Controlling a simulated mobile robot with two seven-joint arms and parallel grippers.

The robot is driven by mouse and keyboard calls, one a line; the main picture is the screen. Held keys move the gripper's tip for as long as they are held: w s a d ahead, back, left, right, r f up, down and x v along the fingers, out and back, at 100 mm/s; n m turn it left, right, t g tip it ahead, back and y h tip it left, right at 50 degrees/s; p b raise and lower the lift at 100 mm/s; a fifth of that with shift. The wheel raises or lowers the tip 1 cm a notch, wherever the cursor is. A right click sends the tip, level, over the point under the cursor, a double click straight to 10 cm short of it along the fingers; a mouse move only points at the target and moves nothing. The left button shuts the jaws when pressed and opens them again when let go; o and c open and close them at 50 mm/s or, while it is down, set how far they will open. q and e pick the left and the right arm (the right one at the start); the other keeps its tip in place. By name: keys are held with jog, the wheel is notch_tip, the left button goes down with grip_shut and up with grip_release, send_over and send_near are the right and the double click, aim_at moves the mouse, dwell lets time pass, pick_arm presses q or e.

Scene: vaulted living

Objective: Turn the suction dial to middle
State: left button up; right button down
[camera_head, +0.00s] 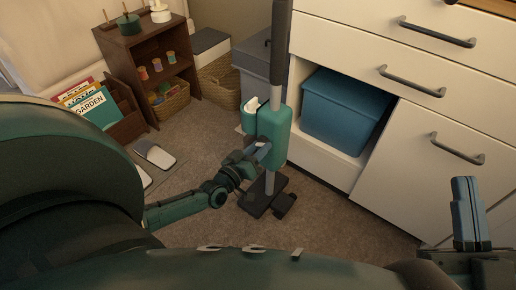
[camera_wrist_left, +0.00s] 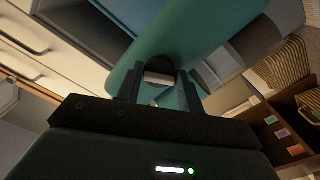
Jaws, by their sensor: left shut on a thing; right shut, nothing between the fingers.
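An upright vacuum cleaner with a teal body (camera_head: 281,138) stands in front of the cabinet, with a grey tube and a dark handle above it. Its dark floor head (camera_head: 262,198) rests on the carpet. My left gripper (camera_head: 262,148) reaches the lower left side of the teal body. In the left wrist view my left gripper (camera_wrist_left: 158,90) is shut on a small pale part, seemingly the suction dial (camera_wrist_left: 158,78), at a dark recess in the teal body (camera_wrist_left: 185,35). The dial's setting cannot be read. My right gripper (camera_head: 467,212) is shut and empty at the lower right.
A white cabinet (camera_head: 405,115) with grey handles stands at right, a blue bin (camera_head: 345,108) in its open compartment. A brown shelf (camera_head: 145,65), a book crate (camera_head: 125,120), slippers (camera_head: 154,153) and a wicker basket (camera_head: 220,82) are at left. Carpet (camera_head: 200,150) is clear between.

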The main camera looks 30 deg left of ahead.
pick_arm(q)
jog(key=shift+c, duration=1)
jog(key=shift+d+r+n+b, duration=0.1)
jog(key=shift+n+b, duration=0.25)
jog(key=shift+n, duration=2.55)
jog(key=shift+d+r+n+b, duration=0.1)
jog(key=shift+n+b, duration=0.25)
jog(key=shift+n, duration=2.55)
pick_arm(e)
jog(key=shift+d+r+n+t+y, duration=0.1)
jog(key=shift+r+n+t+y, duration=0.2)
jog(key=shift+r+n+y, duration=0.65)
